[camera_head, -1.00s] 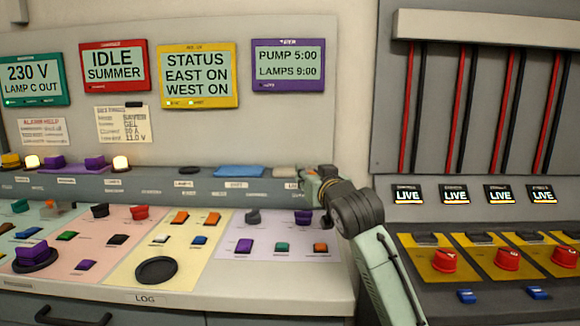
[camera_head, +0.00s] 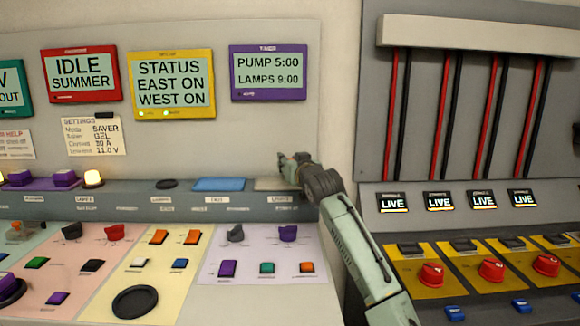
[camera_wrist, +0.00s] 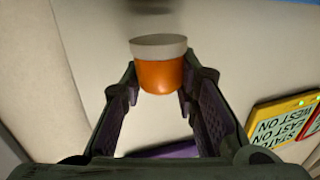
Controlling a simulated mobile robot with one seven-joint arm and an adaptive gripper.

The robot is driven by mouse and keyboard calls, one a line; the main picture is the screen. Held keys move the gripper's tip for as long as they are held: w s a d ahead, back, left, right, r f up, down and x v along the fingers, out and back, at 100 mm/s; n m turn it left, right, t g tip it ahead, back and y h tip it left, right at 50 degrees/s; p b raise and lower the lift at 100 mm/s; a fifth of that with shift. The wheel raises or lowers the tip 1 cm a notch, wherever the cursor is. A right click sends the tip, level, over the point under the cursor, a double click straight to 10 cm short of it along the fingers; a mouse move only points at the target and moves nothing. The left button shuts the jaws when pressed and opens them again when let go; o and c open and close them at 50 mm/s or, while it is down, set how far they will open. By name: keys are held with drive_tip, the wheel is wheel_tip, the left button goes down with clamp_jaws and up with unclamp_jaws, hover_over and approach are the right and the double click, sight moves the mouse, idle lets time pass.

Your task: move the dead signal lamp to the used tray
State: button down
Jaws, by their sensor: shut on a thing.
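My gripper (camera_head: 290,163) is at the right end of the back ledge, in front of the grey panel. In the wrist view it (camera_wrist: 158,88) is shut on an orange, cup-shaped piece with a pale grey rim, which looks like the signal lamp (camera_wrist: 160,75). The lamp is unlit. In the head view the lamp is too small to make out well. A flat beige tray (camera_head: 266,185) lies on the ledge just below and behind my gripper, partly hidden by it. A blue tray (camera_head: 218,184) lies to its left. The ledge labels are too blurred to tell which is the used tray.
Switches and knobs cover the desk (camera_head: 250,300) below. A panel with red knobs (camera_head: 432,274) is at the right. Four-coloured screens hang above.

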drive_tip(key=shift+w+d, duration=0.15)
drive_tip(key=shift+w, duration=0.5)
drive_tip(key=shift+f+p, duration=0.75)
drive_tip(key=shift+f, duration=1.05)
drive_tip(key=shift+f, duration=0.1)
drive_tip(key=c, duration=1.2)
unclamp_jaws()
drive_tip(key=shift+c, duration=0.2)
drive_tip(key=b+v, duration=0.3)
drive_tip(key=v, duration=0.9)
drive_tip(key=shift+b, duration=0.35)
